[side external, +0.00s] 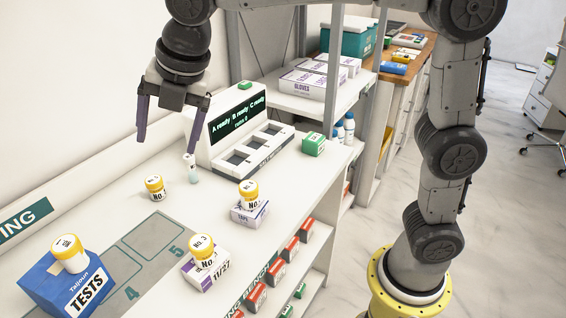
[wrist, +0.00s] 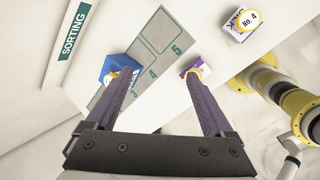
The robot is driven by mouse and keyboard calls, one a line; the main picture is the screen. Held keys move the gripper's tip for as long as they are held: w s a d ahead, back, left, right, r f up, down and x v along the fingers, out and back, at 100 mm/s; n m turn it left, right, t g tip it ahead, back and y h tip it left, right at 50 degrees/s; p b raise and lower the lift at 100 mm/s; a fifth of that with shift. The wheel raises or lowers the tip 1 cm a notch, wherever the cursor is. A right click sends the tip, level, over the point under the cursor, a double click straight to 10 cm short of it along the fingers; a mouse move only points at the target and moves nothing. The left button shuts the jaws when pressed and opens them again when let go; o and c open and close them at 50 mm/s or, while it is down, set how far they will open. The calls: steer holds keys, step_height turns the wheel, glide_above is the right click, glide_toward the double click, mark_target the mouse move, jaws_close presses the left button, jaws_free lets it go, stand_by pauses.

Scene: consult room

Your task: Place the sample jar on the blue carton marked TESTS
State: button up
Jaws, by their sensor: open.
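The blue carton marked TESTS (side external: 57,291) stands at the counter's near left, also seen in the wrist view (wrist: 108,66). A white jar with a yellow lid (side external: 71,258) rests on its top; its number is too small to read. My gripper (side external: 167,146) is open and empty, raised above the counter well away from the carton, with its fingers pointing down. In the wrist view its two fingers (wrist: 157,78) are spread apart, and the jar on the carton is partly covered by the left finger.
A jar marked No. 3 (side external: 203,253) stands on a purple-white carton (side external: 197,275). Another jar (side external: 249,194) stands on the TAPE box (side external: 243,216). One jar (side external: 154,189) and a small vial (side external: 191,172) stand near my gripper. A display unit (side external: 237,135) is behind. Grey mat (side external: 150,245) is partly clear.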

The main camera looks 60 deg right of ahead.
steer(key=s+d+f+m, duration=0.1)
steer(key=s+d+m, duration=1.2)
steer(key=s+d+f+m+h, duration=0.1)
steer(key=s+d+f+m, duration=0.4)
steer(key=s+m, duration=0.7)
step_height(320, 180, down, 3)
steer(key=shift+r+t, duration=0.1)
steer(key=shift+t, duration=0.3)
